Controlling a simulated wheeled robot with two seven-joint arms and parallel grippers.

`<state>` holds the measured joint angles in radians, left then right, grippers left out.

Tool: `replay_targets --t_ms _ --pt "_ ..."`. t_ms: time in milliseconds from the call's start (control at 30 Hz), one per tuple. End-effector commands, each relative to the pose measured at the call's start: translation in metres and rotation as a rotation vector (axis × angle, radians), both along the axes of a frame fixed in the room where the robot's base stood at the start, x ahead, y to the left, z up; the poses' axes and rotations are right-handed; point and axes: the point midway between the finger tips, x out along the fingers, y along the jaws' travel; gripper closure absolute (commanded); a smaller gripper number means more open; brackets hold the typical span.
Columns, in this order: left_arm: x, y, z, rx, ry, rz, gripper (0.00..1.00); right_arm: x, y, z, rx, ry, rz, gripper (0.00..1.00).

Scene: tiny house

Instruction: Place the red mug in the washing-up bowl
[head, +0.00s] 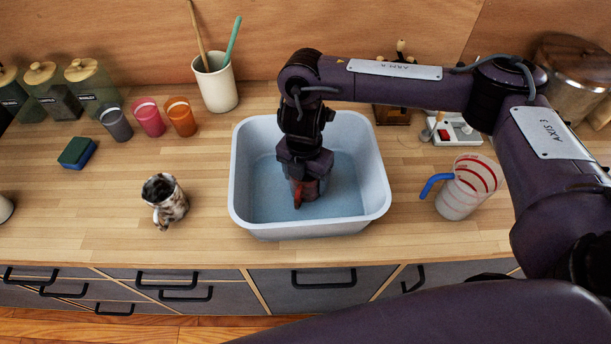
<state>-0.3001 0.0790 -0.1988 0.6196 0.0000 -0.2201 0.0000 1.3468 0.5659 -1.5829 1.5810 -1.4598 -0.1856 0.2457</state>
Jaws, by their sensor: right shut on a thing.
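The washing-up bowl (250,222) is a pale blue-grey rectangular tub standing on the wooden counter. My right gripper (305,182) reaches down into the bowl from above. It is shut on the red mug (303,193), which is low inside the bowl, near its middle. I cannot tell whether the mug touches the bowl's floor. My left gripper is not in view.
A marbled mug (166,203) stands left of the bowl, and a measuring jug (463,188) with a blue handle stands right. Behind are a utensil crock (215,85), coloured cups (149,117) and jars (92,84). A sponge (77,152) lies at left. The front counter strip is clear.

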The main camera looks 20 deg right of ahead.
Motion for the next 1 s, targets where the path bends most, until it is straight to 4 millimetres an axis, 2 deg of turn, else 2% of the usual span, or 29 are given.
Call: replay_targets --t_ms 33,67,233,467,633,767,1000 --pt "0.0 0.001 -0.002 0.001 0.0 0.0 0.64 0.0 0.0 -0.003 0.0 0.0 0.0 0.6" --pt "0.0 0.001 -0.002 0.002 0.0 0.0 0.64 0.0 0.0 -0.003 0.0 0.0 0.0 0.28" --pt "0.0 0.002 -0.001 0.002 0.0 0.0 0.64 0.0 0.0 -0.002 -0.001 0.001 0.0 0.07" --pt "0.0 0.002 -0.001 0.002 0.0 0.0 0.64 0.0 0.0 -0.002 -0.001 0.001 0.0 0.07" --pt "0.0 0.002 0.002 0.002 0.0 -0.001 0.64 0.001 0.0 0.008 0.0 -0.003 0.001 0.07" --pt "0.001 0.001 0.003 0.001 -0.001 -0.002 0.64 0.002 0.0 0.028 -0.002 -0.006 0.002 0.07" --pt "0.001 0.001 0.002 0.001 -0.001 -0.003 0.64 0.003 0.001 0.076 -0.002 -0.007 0.002 0.07"
